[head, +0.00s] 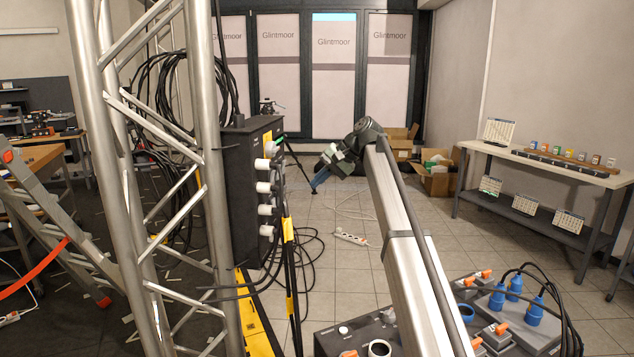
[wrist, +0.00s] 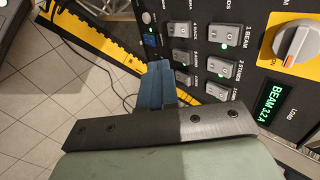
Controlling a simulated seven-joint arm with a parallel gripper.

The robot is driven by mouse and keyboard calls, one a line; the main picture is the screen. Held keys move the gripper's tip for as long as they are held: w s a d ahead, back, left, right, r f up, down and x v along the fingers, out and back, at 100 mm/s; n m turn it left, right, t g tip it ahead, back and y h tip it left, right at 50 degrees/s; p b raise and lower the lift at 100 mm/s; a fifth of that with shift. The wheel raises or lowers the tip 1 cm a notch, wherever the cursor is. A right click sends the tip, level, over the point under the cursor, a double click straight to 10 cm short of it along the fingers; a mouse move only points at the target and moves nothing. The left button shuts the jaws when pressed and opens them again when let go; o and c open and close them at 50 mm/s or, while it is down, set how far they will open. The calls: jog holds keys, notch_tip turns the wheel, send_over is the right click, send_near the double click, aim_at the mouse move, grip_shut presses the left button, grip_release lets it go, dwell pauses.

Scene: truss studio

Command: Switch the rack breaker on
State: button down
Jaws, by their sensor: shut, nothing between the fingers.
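The breaker panel (wrist: 262,18) is black and fills the upper right of the wrist view. In the head view my gripper (head: 318,182) is right of the black box (head: 238,185) with sockets.
A metal truss (head: 205,150) stands left of the box. Cables hang beside it. A power strip (head: 350,238) lies on open tiled floor.

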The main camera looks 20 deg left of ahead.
aim_at(274, 205)
jog(key=shift+f, duration=0.1)
jog(key=shift+d+f, duration=0.15)
jog(key=shift+f, duration=0.45)
jog(key=a+r+x, duration=0.2)
jog(key=x, duration=1.1)
jog(key=shift+s, duration=0.3)
jog(key=shift+f, duration=0.1)
